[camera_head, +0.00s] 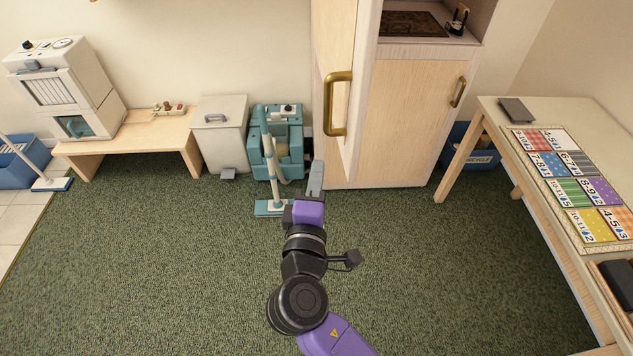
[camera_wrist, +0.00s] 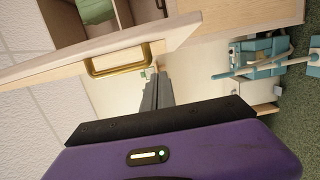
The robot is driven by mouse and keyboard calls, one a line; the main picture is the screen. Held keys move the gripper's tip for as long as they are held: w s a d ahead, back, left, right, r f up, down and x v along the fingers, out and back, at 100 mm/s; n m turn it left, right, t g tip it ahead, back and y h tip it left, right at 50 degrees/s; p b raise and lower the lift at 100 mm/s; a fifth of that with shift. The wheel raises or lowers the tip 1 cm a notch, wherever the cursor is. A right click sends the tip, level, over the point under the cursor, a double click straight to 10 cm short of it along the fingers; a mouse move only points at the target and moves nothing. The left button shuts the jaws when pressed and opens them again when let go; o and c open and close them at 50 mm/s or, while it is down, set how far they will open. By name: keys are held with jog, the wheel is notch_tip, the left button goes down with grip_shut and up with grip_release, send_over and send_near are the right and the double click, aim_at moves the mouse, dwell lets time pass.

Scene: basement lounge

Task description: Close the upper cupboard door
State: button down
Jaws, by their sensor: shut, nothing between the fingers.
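The upper cupboard door (camera_head: 338,60) stands open, swung out toward me at the left of the tall pale wooden cupboard (camera_head: 405,125). Its brass handle (camera_head: 337,103) faces me. In the wrist view the door (camera_wrist: 100,45) crosses the upper left as a slanted panel, with its handle (camera_wrist: 118,62) near the fingertips. My gripper (camera_head: 316,172) is shut and empty, below and slightly left of the handle in the head view. In the wrist view my gripper (camera_wrist: 152,82) points toward the door's edge; whether it touches the door I cannot tell.
The lower door (camera_head: 410,120) is shut. The open compartment holds a dark flat item (camera_head: 414,24) and a small object (camera_head: 457,20). A teal cleaning machine (camera_head: 278,140) and grey bin (camera_head: 222,135) stand left. A table (camera_head: 500,135) stands right. Carpet in front is clear.

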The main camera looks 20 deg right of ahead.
jog(key=w+d+p, duration=0.2)
jog(key=w+d, duration=0.1)
jog(key=d, duration=0.3)
jog(key=shift+w, duration=0.15)
jog(key=shift+d, duration=0.15)
